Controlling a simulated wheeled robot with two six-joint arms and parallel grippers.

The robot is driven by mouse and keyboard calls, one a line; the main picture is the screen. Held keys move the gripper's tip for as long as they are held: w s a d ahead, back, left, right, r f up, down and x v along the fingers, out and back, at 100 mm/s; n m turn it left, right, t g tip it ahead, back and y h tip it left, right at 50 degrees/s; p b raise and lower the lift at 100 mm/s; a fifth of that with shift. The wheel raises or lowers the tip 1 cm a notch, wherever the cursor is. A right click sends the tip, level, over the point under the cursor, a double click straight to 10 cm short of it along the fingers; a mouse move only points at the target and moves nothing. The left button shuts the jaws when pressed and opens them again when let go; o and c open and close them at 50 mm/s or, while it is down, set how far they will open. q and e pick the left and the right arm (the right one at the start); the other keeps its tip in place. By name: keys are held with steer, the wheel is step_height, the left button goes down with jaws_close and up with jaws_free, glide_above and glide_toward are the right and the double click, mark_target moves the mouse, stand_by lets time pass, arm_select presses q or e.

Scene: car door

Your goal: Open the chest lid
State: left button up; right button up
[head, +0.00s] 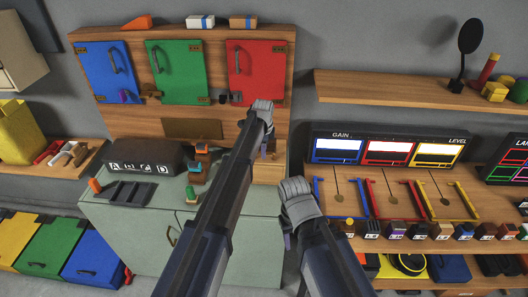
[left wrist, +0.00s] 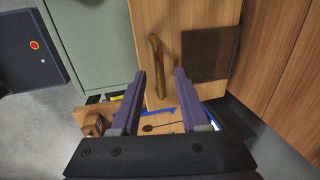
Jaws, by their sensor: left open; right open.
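A light wooden panel (left wrist: 185,20) with a brown bar handle (left wrist: 157,65) shows in the left wrist view. I cannot tell for sure whether it is the chest lid. A wooden surface (head: 268,172) shows below my left gripper in the head view, partly hidden by my arm. My left gripper (head: 268,140) is open; in the left wrist view its fingers (left wrist: 168,98) lie on either side of the handle's lower end, and contact cannot be judged. My right gripper (head: 288,232) is open, lower and to the right; its fingers are mostly hidden.
A green-grey cabinet (head: 145,238) stands left, carrying a dark lettered box (head: 140,158). Blue, green and red doors (head: 258,72) hang on the board behind. A wooden shelf with coloured frames (head: 405,190) and several small blocks is at right. Coloured bins (head: 50,245) stand lower left.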

arm_select(q)
steer(key=shift+c, duration=0.2)
jaws_close()
stand_by(1.1)
